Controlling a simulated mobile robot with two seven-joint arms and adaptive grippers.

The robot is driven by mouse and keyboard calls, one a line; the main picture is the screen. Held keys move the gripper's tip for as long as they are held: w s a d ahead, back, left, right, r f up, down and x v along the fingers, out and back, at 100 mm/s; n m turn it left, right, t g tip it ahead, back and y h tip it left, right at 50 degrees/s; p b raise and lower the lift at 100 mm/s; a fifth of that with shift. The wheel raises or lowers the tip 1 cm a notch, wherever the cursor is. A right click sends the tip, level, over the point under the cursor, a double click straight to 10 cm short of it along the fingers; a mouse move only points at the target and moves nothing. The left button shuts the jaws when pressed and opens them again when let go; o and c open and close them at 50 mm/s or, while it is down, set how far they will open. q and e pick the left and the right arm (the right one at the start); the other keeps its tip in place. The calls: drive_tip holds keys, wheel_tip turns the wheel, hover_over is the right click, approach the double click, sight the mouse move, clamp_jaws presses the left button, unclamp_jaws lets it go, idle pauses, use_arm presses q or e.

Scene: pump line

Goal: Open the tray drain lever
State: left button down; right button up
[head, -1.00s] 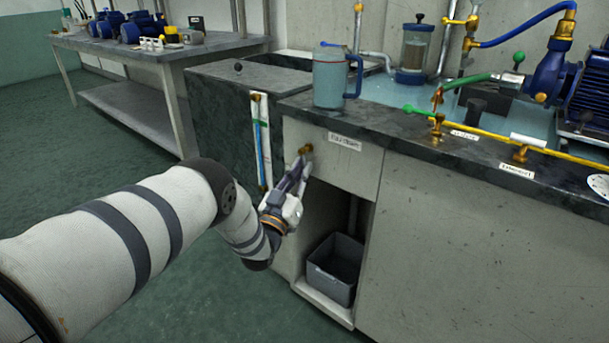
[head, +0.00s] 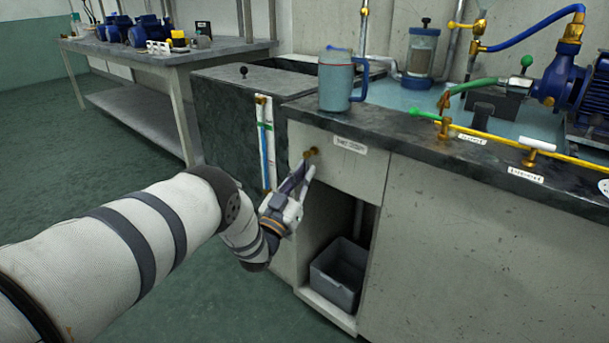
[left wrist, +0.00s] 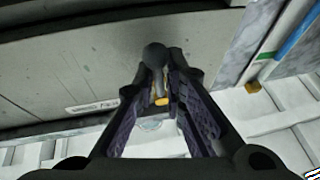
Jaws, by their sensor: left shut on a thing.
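The tray drain lever (head: 311,152) shows as a small brass fitting on the pale cabinet front, just left of a white label (head: 350,146). My left gripper (head: 307,170) is at the lever from below left, its fingers closed around the handle. In the left wrist view, the lever's dark ball knob (left wrist: 155,54) and stem stand between the fingers, with a brass part (left wrist: 162,101) beyond. The fingers hide part of the handle in the head view. My right gripper is not in view.
A grey bin (head: 339,275) stands in the open bay below the lever. A blue-grey jug (head: 336,82) stands on the dark counter above. A blue-and-white sight strip (head: 267,145) is left of the lever. Free floor lies at the left.

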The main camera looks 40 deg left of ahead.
use_arm(q)
drive_tip(key=shift+a, duration=0.2)
drive_tip(key=c, duration=1.7)
unclamp_jaws()
drive_tip(key=shift+s, duration=0.1)
drive_tip(key=v, duration=1.2)
